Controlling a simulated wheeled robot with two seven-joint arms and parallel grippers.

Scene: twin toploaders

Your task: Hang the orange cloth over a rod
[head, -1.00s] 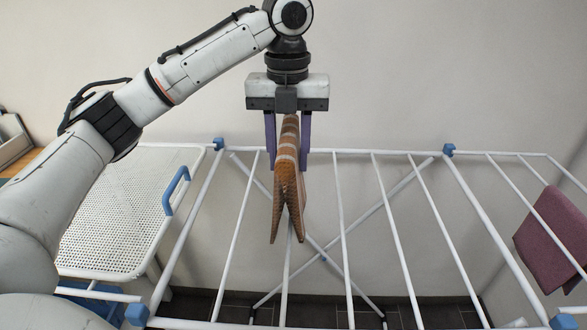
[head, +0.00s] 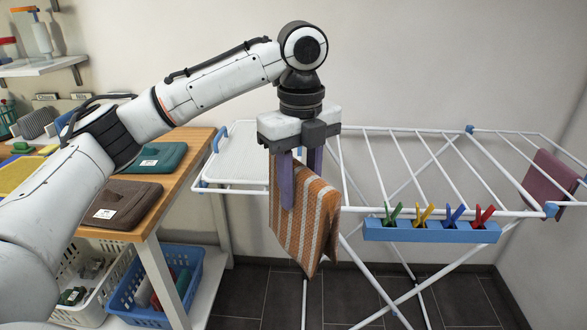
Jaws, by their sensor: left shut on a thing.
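The orange cloth (head: 306,222) has white stripes and hangs in a fold, its lower edge slanting down to a corner. My left gripper (head: 299,186) points down with its purple fingers and is shut on the upper part of the cloth. The white drying rack (head: 405,212) stands behind and to the right, with several parallel rods. The cloth covers part of the rack's left side; I cannot tell whether it touches a rod. My right gripper is not in view.
A blue rail with several coloured clothespins (head: 432,232) is on the rack's front. A maroon cloth (head: 550,182) hangs at the far right. A wooden table (head: 188,160) with folded cloths stands left, above a blue basket (head: 150,312). The middle rods are bare.

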